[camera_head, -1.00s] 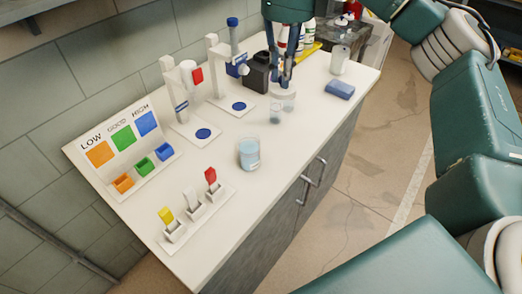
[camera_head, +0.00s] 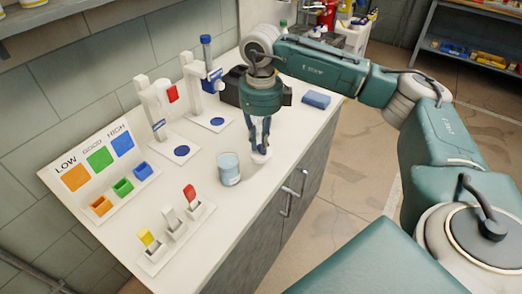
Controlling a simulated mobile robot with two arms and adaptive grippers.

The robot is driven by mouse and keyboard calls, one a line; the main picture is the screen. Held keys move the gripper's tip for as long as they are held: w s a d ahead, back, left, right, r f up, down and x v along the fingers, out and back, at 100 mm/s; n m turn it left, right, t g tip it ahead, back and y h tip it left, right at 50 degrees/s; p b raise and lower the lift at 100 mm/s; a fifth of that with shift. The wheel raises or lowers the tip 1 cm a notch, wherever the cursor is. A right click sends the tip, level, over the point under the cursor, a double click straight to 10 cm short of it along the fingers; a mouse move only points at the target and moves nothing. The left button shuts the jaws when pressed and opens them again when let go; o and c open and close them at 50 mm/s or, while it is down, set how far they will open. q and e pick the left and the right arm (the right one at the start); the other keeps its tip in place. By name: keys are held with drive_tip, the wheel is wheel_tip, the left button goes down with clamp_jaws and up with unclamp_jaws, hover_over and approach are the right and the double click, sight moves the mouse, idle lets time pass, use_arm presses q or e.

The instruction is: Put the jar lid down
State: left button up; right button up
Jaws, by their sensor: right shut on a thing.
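My right gripper (camera_head: 260,148) points down over the front part of the white counter. It is shut on the small white jar lid (camera_head: 261,157), which shows at its fingertips, low over the counter top near the front edge. I cannot tell whether the lid touches the counter. The small clear jar does not show clearly; my gripper and arm may hide it. A clear beaker with pale blue liquid (camera_head: 229,169) stands just left of the lid. My left gripper is out of view.
The white counter (camera_head: 215,232) holds a sign board with orange, green and blue bins (camera_head: 122,187), a rack with yellow, white and red tabs (camera_head: 172,230), two stands with blue discs (camera_head: 181,151), and a blue block (camera_head: 316,100). Bare counter lies in front of the beaker.

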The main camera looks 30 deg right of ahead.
wheel_tip(320, 180, down, 4)
drive_tip(key=shift+d+r+p, duration=0.1)
drive_tip(key=shift+r+p, duration=0.05)
drive_tip(key=shift+p, duration=0.2)
drive_tip(key=shift+f, duration=0.4)
drive_tip(key=o, duration=0.9)
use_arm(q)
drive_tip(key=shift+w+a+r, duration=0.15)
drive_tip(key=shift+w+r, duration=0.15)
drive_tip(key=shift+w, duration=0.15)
